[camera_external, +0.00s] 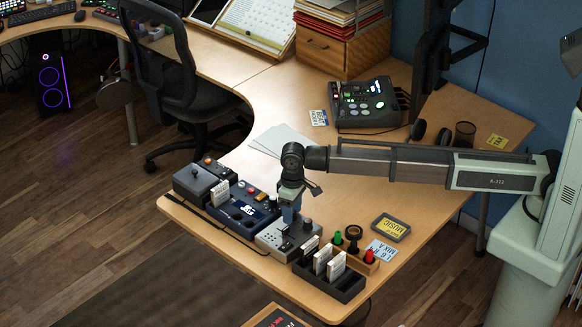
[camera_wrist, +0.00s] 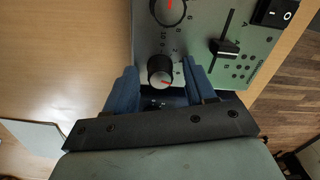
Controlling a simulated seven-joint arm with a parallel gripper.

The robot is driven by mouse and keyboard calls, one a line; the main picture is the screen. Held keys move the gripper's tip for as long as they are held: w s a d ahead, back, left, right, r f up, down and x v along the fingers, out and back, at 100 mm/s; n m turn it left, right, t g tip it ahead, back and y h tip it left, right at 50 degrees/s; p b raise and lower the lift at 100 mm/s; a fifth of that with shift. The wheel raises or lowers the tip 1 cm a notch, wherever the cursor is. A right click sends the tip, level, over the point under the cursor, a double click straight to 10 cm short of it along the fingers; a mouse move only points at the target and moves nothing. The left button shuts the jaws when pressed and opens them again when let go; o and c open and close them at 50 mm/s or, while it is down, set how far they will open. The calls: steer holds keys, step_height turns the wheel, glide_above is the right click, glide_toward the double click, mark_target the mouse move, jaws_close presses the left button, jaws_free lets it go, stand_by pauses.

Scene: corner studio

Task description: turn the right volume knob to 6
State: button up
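A light grey control panel (camera_wrist: 205,25) fills the upper part of the wrist view. In the external view the grey console (camera_external: 268,238) sits near the table's front edge. A black knob (camera_wrist: 160,72) with a red pointer aimed to the right stands between my fingertips. A second black knob (camera_wrist: 168,10), cut by the top edge, has its red pointer upward. Which is the right volume knob I cannot tell for sure. My gripper (camera_wrist: 160,66) is open, its blue fingers either side of the nearer knob with gaps showing. In the external view my gripper (camera_external: 289,220) points down over the console.
A slider (camera_wrist: 225,46) and a rocker switch (camera_wrist: 273,12) share the panel. A blue-black device (camera_external: 243,208) stands left of the console, a dark tray of white cards (camera_external: 330,268) right of it. A stand with coloured knobs (camera_external: 353,245) is close by.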

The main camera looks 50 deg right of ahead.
steer(key=shift+r, duration=0.1)
step_height(320, 180, up, 14)
steer(key=shift+d, duration=0.15)
stand_by(0.6)
steer(key=shift+f, duration=0.25)
